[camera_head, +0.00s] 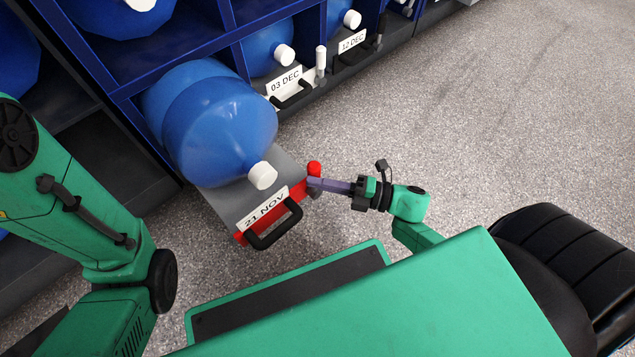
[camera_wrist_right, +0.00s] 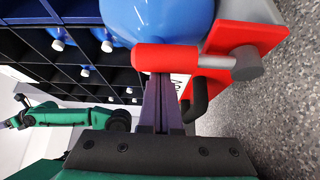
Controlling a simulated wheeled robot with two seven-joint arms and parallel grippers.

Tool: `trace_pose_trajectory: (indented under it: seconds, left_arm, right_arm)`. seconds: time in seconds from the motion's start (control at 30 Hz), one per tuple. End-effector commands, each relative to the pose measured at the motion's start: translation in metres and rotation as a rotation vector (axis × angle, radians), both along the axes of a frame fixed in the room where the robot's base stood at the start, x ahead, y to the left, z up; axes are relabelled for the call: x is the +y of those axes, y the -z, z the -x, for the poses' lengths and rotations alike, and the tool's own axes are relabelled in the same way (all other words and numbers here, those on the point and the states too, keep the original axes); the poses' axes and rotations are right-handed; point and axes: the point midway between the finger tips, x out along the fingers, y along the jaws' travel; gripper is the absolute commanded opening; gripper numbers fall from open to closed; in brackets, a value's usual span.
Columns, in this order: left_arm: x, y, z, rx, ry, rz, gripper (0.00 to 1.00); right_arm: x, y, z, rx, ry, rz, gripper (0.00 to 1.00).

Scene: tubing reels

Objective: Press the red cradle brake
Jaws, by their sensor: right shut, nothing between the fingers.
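The red cradle brake (camera_head: 314,168) is a red knob at the right front corner of the pulled-out cradle (camera_head: 232,205) labelled 21 NOV. In the right wrist view the brake (camera_wrist_right: 166,57) is a red cylinder on a grey rod, pivoted at the red cradle front. My right gripper (camera_head: 318,184) is shut and empty, its purple fingers pointing at the brake. In the right wrist view its fingertips (camera_wrist_right: 160,80) appear right at the red cylinder; I cannot tell whether they touch. My left arm shows at the left, but its gripper is too small to read in the wrist view.
A big blue bottle (camera_head: 220,130) with a white cap lies on the cradle. A black handle (camera_head: 275,228) sticks out of the cradle front. The blue rack (camera_head: 190,45) holds more bottles on labelled cradles.

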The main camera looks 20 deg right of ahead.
Motion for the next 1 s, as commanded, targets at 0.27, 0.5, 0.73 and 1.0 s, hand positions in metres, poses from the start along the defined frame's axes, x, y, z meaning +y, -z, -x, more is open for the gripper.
trace_pose_trajectory:
  seconds: [0.27,0.5,0.73,1.0]
  left_arm:
    - [0.0,0.002,0.0,0.0,0.0,0.0,0.6]
    - [0.0,0.005,0.0,0.0,0.0,0.0,0.6]
    - [0.0,0.013,0.0,0.0,0.0,0.0,0.6]
    - [0.0,0.025,0.001,-0.002,-0.001,0.0,0.6]
  right_arm:
    - [-0.004,0.0,-0.002,0.013,0.001,-0.036,0.0]
    - [-0.011,0.001,-0.005,0.04,0.002,-0.102,0.0]
    - [-0.025,0.003,-0.011,0.096,0.003,-0.246,0.0]
    - [-0.041,0.01,-0.017,0.185,0.003,-0.466,0.0]
